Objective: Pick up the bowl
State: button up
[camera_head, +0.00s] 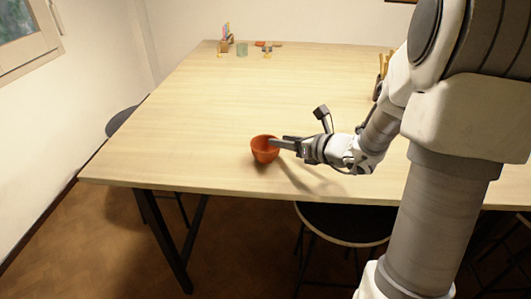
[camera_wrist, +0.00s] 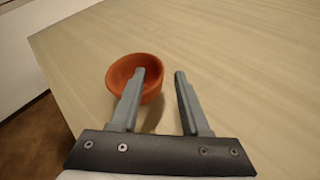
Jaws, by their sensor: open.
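The bowl (camera_head: 263,155) is small, round and orange-red. It stands upright on the light wooden table, near the front edge. In the wrist view the bowl (camera_wrist: 122,70) is beyond the left finger, whose tip overlaps its inside and right rim. My gripper (camera_head: 280,144) reaches it from the right, with its fingertips at the bowl's right rim. The right finger is clear of the bowl. I cannot tell whether the left finger touches it.
The table (camera_head: 200,110) is mostly bare around the bowl. Small items, including a greenish cup (camera_head: 242,49), stand at the far edge. A holder with sticks (camera_head: 383,65) stands behind my arm. A dark stool (camera_head: 345,222) is under the front edge; another stool (camera_head: 121,120) is at left.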

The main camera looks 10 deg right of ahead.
jog(key=shift+x, duration=0.95)
jog(key=shift+c, duration=0.3)
grip_shut()
